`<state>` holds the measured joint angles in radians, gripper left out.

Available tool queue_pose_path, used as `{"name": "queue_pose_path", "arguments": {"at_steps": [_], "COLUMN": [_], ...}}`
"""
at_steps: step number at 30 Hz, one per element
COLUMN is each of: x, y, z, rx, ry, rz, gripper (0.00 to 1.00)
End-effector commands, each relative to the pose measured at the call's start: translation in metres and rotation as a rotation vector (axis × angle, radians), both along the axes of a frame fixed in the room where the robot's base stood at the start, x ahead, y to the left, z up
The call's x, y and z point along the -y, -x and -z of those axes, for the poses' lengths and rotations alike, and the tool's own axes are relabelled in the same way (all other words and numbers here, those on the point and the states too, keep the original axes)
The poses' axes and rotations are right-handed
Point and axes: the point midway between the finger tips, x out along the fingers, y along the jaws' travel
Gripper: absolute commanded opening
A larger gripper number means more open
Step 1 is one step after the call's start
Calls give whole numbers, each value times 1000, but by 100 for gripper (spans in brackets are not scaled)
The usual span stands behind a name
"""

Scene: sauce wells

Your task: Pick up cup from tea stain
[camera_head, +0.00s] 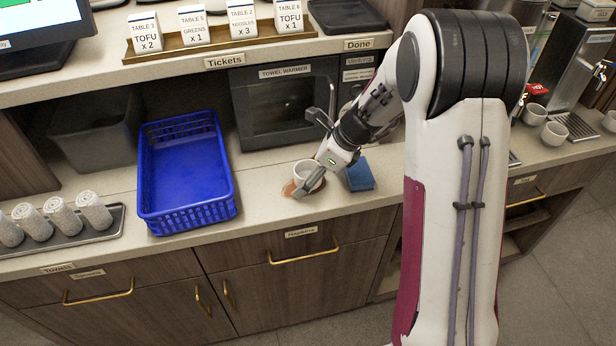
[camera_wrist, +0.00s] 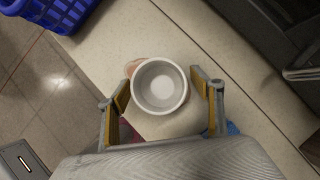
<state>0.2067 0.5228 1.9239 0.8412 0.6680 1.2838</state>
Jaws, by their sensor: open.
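A small white cup (camera_head: 306,173) stands upright on the counter, partly hidden by my gripper in the head view. In the wrist view the cup (camera_wrist: 159,86) looks empty and sits between my two open fingers. A reddish-brown tea stain (camera_head: 289,189) shows at the cup's left side. In the wrist view a bit of the stain (camera_wrist: 132,67) shows at the cup's upper left edge. My gripper (camera_wrist: 163,92) is open, with a finger on each side of the cup. A small gap shows on each side; I cannot tell the height difference.
A blue basket (camera_head: 186,172) stands left of the cup. A folded blue cloth (camera_head: 360,175) lies just right of my gripper. The towel warmer (camera_head: 284,103) is behind. A tray of rolled towels (camera_head: 62,240) is at far left. The counter's front edge is close.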

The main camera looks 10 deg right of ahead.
Motion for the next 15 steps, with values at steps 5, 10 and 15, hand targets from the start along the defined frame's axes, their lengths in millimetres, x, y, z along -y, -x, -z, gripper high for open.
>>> {"name": "queue_pose_path", "arguments": {"at_steps": [5,10,15], "x": [0,0,0], "y": [0,0,0], "z": [0,0,0], "rx": [0,0,0], "ry": [0,0,0], "rz": [0,0,1], "gripper": [66,66,23]}}
